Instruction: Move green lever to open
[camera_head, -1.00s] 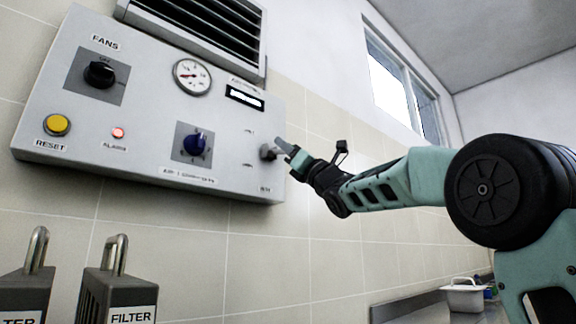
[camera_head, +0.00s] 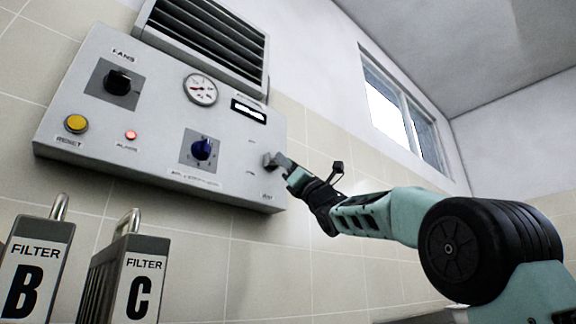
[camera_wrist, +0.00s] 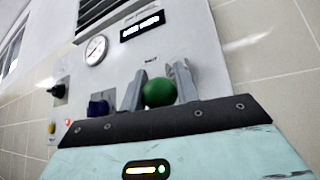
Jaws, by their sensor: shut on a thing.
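The green lever's round knob (camera_wrist: 159,92) sits between my two gripper fingers (camera_wrist: 158,90) in the wrist view, close to the panel face. My gripper (camera_head: 283,164) is shut on it at the right end of the control panel (camera_head: 160,165). In the head view the fingers hide the green knob, and a grey piece shows at the panel there. The lever's shaft and the small labels near it are too hidden or blurred to read.
The panel also carries a black fans knob (camera_head: 117,82), a blue knob (camera_head: 202,149), a yellow reset button (camera_head: 76,124), a lit red alarm light (camera_head: 131,135) and a gauge (camera_head: 201,90). Filter boxes B (camera_head: 37,265) and C (camera_head: 138,285) stand below left. A vent (camera_head: 208,40) is above.

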